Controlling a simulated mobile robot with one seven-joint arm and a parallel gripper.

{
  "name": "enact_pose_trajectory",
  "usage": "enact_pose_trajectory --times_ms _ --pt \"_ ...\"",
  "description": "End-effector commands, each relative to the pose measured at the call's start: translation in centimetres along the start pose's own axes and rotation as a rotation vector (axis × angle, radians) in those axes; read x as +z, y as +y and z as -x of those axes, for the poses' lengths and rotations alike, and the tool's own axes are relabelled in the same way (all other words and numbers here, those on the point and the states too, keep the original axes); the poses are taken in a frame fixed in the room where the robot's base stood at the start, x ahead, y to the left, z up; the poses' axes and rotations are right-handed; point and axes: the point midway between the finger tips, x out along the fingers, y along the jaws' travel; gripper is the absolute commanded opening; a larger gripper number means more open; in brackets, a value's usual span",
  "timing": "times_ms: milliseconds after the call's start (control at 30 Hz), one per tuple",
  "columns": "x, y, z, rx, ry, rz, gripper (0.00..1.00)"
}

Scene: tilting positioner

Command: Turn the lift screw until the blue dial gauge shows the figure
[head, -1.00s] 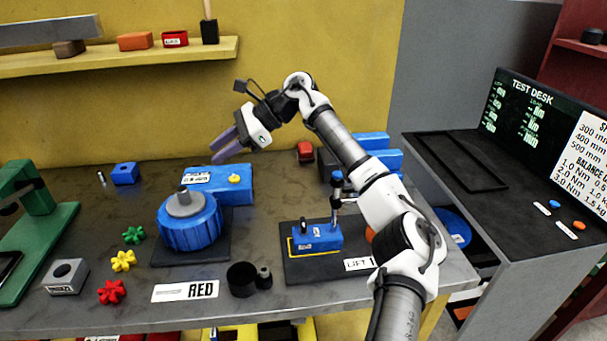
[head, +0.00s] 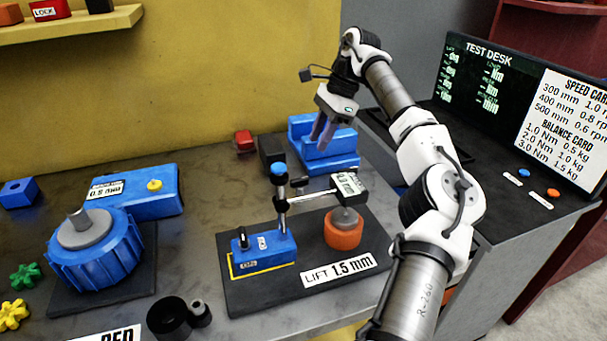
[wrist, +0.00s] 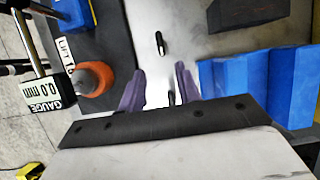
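The lift screw, an orange knob with a grey top (head: 343,232), stands on a black plate (head: 240,298) on the bench. The plate's label reads LIFT 1.5 mm. The gauge (head: 348,186) is held over the knob by an arm from a post on a blue base (head: 263,252). Its face reads 0.0 mm in the wrist view (wrist: 45,92), where the orange knob (wrist: 97,80) lies left of my fingers. My gripper (head: 322,138) is open and empty, raised behind the plate, in front of the blue stepped block (head: 330,163). It touches neither knob nor gauge.
A dark box (head: 272,152) and a red block (head: 244,140) stand behind the plate. A blue drum (head: 92,258) and a blue box (head: 140,190) are at left. Black cups (head: 168,318) stand at the front. The test desk (head: 520,205) is at right.

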Motion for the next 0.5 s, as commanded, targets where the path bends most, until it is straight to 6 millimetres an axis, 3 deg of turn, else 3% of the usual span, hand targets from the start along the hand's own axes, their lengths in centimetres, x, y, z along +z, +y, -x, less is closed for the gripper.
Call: enact_pose_trajectory --times_ms 300,500 --pt "0.1 0.1 -6.8 0.004 -0.003 0.000 0.34" --pt "0.1 0.0 -9.7 0.002 -0.003 0.001 0.34"
